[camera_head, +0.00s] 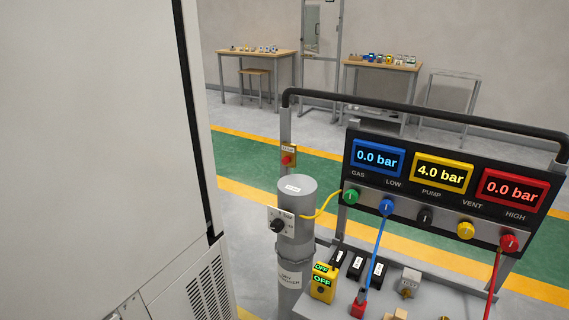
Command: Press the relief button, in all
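A red button (288,159) sits on a small yellow plate on the upright post of the test cart, with a small label above it too small to read. I cannot tell whether it is the relief button. The cart's panel (400,210) has blue, yellow and red displays reading 0.0, 4.0 and 0.0 bar. Below them is a row of knobs marked GAS, LOW, PUMP, VENT and HIGH. A grey cylinder (296,215) stands left of the panel and carries a black knob (278,225). Neither of my grippers is in view.
A tall pale cabinet (95,140) fills the left side, close to me. Yellow, blue and red hoses run from the panel. A yellow box (323,282) shows OFF twice. Two wooden tables (257,54) (383,66) stand at the back wall. Green-and-yellow floor lies between.

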